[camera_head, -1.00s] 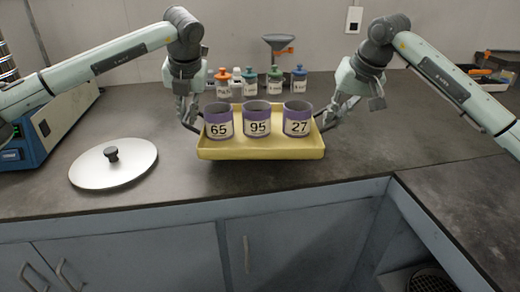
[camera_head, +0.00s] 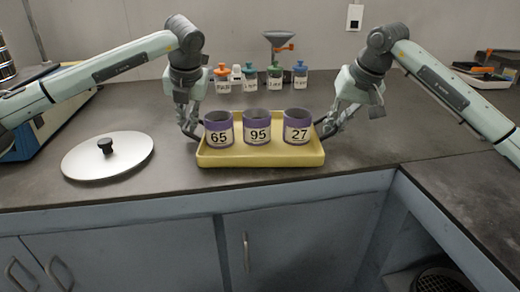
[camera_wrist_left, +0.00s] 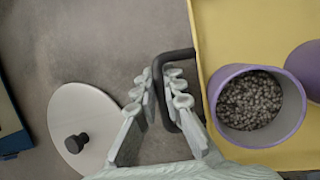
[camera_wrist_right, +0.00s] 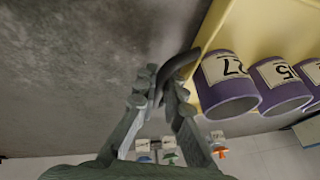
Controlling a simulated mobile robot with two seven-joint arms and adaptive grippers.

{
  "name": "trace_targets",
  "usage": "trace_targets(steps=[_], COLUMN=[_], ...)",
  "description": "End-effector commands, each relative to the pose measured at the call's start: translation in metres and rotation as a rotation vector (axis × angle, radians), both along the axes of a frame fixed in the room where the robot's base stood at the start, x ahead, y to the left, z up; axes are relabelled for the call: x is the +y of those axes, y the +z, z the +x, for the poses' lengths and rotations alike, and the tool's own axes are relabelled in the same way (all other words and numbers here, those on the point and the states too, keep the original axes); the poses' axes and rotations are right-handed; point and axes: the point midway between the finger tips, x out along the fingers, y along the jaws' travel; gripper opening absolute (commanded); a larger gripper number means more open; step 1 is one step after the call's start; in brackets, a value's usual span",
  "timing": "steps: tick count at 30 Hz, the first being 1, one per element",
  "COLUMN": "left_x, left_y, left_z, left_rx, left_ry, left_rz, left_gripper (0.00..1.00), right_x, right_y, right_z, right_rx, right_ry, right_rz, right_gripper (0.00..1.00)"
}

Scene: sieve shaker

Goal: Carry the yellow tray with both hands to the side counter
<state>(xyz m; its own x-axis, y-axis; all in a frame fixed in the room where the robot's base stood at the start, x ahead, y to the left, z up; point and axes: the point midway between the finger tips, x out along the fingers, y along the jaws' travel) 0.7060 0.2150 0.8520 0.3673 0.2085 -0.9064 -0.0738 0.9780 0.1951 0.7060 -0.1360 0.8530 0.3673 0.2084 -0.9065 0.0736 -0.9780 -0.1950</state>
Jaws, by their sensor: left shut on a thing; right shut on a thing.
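The yellow tray (camera_head: 260,158) is at the front edge of the dark counter in the head view. Three purple-banded cups stand on it: cup 65 (camera_head: 219,128), cup 95 (camera_head: 257,127) and cup 27 (camera_head: 297,127). The left wrist view shows grey granules in one cup (camera_wrist_left: 222,92). My left gripper (camera_head: 190,130) is shut on the dark handle at the tray's left side; the handle (camera_wrist_left: 165,85) passes between the fingers. My right gripper (camera_head: 322,128) is shut on the right handle (camera_wrist_right: 178,70). Whether the tray touches the counter is hard to tell.
A round metal lid (camera_head: 108,158) lies left of the tray. Several small bottles (camera_head: 249,80) and a funnel on a stand (camera_head: 278,42) are behind. A blue-and-white machine (camera_head: 40,130) is at far left. The side counter (camera_head: 450,185) at right looks clear near its front.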

Motion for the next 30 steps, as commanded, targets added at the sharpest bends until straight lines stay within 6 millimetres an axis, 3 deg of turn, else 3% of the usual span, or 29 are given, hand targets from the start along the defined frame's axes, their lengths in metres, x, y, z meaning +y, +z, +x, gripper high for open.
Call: trace_targets(steps=[1, 2, 3, 7, 19, 30], left_x=[0.000, 0.000, 0.000, 0.000, -0.003, -0.018], left_y=[-0.007, -0.004, -0.002, -0.003, 0.007, 0.075], left_z=[0.000, 0.000, 0.000, 0.000, -0.003, -0.030], left_rx=[-0.002, -0.001, 0.000, 0.000, -0.002, -0.004], left_ry=[0.001, 0.001, 0.001, 0.000, -0.001, -0.001], left_rz=[0.000, 0.000, 0.000, 0.000, -0.002, -0.001], left_gripper=[0.00, 0.11, 0.16, 0.29, 0.29, 0.29], right_x=[0.000, 0.000, 0.000, 0.000, 0.000, 0.000], right_y=[-0.007, -0.004, -0.003, -0.003, -0.003, -0.003], right_z=[0.000, 0.000, 0.000, 0.000, 0.000, 0.000], right_rx=[-0.002, -0.001, 0.000, 0.000, 0.000, 0.000], right_ry=[0.000, 0.000, 0.000, 0.000, 0.000, 0.000], right_rz=[0.000, 0.000, -0.001, -0.001, 0.000, 0.000], right_gripper=[0.00, 0.11, 0.16, 0.30, 0.30, 0.30])
